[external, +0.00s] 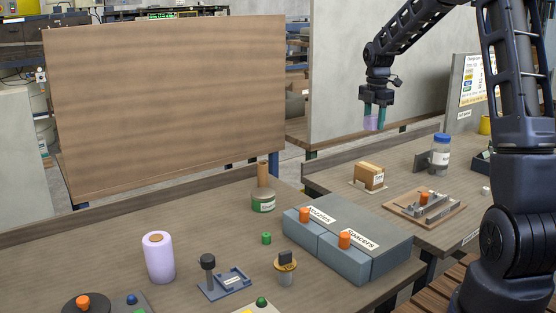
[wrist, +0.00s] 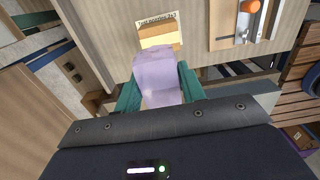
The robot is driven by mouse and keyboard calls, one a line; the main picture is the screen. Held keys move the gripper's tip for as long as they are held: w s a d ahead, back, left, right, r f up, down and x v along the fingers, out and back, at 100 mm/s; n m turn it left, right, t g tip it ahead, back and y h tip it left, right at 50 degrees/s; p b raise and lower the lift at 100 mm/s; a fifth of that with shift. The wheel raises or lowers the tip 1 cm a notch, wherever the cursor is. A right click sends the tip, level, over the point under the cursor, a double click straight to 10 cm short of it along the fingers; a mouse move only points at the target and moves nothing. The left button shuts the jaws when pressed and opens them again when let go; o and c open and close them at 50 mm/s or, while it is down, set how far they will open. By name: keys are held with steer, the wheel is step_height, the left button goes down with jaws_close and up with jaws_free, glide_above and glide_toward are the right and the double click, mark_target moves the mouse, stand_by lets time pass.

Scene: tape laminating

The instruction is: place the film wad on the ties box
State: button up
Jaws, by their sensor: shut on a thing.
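My gripper (external: 374,120) is shut on the film wad (external: 370,123), a pale purple, translucent lump between the teal fingers. It hangs in the air above the right table. In the wrist view the wad (wrist: 158,78) fills the space between the fingers and hides part of what lies beyond.
A white jar with a blue lid (external: 440,155) and a wooden fixture board (external: 425,210) with an orange knob stand near the box. Grey bins (external: 350,240) labelled Nozzles and Spacers sit on the nearer table. A purple film roll (external: 158,260) stands at front left.

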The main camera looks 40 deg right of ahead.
mark_target(370, 166)
step_height(370, 166, down, 13)
steer(key=shift+r, duration=0.15)
stand_by(0.4)
steer(key=o, duration=0.9)
steer(key=shift+o, duration=0.2)
